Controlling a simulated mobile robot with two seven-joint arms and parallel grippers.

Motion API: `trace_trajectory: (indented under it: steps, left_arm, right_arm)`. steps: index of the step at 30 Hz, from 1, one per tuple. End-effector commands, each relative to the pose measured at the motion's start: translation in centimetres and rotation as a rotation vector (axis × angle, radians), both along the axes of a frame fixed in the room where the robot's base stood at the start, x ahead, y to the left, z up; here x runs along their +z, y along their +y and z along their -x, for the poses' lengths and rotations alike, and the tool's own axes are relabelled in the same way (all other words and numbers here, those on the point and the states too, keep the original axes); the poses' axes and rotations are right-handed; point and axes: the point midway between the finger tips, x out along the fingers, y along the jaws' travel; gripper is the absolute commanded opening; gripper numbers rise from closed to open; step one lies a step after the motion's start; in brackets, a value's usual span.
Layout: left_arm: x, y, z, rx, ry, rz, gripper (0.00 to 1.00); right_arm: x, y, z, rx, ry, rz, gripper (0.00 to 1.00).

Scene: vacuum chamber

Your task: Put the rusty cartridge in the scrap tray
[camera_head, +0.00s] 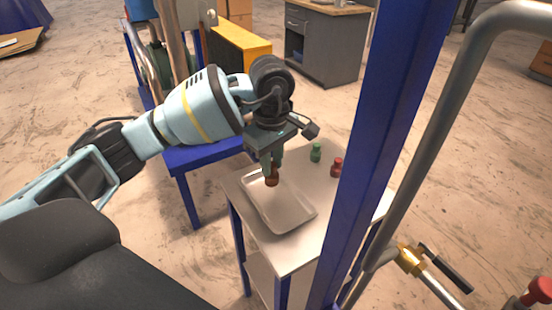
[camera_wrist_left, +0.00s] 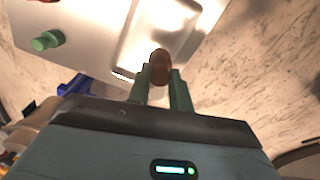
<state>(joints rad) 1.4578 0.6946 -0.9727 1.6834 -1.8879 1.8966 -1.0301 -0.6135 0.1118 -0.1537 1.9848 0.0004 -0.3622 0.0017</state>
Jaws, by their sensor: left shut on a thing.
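My left gripper (camera_head: 270,168) is shut on a brown, rusty cartridge (camera_head: 272,180). It holds the cartridge above the upper left end of the scrap tray (camera_head: 304,214), a shallow metal tray on a small table. In the left wrist view the rusty cartridge (camera_wrist_left: 161,66) sits between the green fingertips (camera_wrist_left: 160,82), with the tray (camera_wrist_left: 122,58) behind it. I cannot tell whether the cartridge touches the tray. My right gripper is not in view.
A green cartridge (camera_head: 316,152) and a red cartridge (camera_head: 336,167) stand on the light tabletop (camera_head: 235,187) right of the tray. A blue post (camera_head: 385,120) and a grey pipe (camera_head: 425,130) rise close on the right. A blue table (camera_head: 205,153) stands behind my left arm.

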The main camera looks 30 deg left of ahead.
Motion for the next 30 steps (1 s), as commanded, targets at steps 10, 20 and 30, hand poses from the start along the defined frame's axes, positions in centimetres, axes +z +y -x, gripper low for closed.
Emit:
trace_trajectory:
  steps: [10, 20, 30]
  left_arm:
    - [-3.7, 0.0, -0.1, -0.001, 0.002, 0.000, 0.00]
    - [-6.4, -0.1, -0.1, -0.002, 0.006, 0.000, 0.00]
    - [-7.4, -0.1, -0.2, -0.002, 0.002, 0.000, 0.00]
  right_arm:
    - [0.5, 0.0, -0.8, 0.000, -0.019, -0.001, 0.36]
    - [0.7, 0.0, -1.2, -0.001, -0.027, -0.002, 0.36]
    - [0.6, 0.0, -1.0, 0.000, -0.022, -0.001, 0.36]
